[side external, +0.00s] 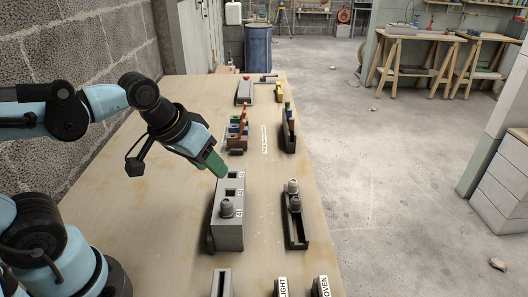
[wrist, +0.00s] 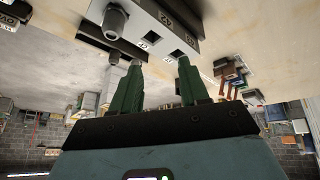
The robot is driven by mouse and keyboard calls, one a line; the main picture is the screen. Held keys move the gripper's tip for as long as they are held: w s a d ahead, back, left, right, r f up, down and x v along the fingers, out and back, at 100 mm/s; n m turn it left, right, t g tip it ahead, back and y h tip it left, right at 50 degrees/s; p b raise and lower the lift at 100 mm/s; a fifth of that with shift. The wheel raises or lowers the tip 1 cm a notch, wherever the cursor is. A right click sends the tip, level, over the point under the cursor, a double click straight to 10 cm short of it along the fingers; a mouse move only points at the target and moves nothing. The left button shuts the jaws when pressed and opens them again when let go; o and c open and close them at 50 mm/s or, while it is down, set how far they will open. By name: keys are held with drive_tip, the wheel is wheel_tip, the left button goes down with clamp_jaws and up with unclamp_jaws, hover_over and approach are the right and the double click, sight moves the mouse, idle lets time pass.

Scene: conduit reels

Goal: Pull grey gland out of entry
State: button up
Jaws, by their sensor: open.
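A grey gland (side external: 226,207) stands in the near entry of a grey box (side external: 230,235) on the bench. The box's other two entries look like empty dark square holes. In the wrist view the gland (wrist: 115,22) juts from the box (wrist: 160,22) at upper left. My gripper (side external: 221,172) has green fingers and is above the far end of the box, apart from the gland. In the wrist view my gripper (wrist: 160,61) is open and empty, its tips close to the two empty entries, with the gland left of the left finger.
A dark tray (side external: 303,238) right of the box holds two more grey glands (side external: 292,187). Farther back are a holder with coloured pieces (side external: 237,133), a dark rack (side external: 289,138) and a box with a red button (side external: 244,90). Slotted holders stand at the near edge.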

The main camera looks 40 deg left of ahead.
sight(226, 201)
drive_tip(key=d+r+n+g, duration=0.1)
drive_tip(key=n, duration=0.1)
drive_tip(key=d+r+n+g, duration=0.1)
drive_tip(key=d+g, duration=0.1)
drive_tip(key=d+r+n+g, duration=0.1)
drive_tip(key=n, duration=0.1)
drive_tip(key=shift+s+d+n, duration=0.15)
drive_tip(key=shift+d+n, duration=0.15)
drive_tip(key=shift+d, duration=0.05)
drive_tip(key=shift+s+d+r+n+g, duration=0.15)
drive_tip(key=shift+d+r+n+g, duration=0.3)
drive_tip(key=shift+n+g, duration=0.35)
drive_tip(key=shift+f, duration=4.55)
clamp_jaws()
drive_tip(key=shift+r, duration=1.05)
drive_tip(key=shift+r, duration=1.05)
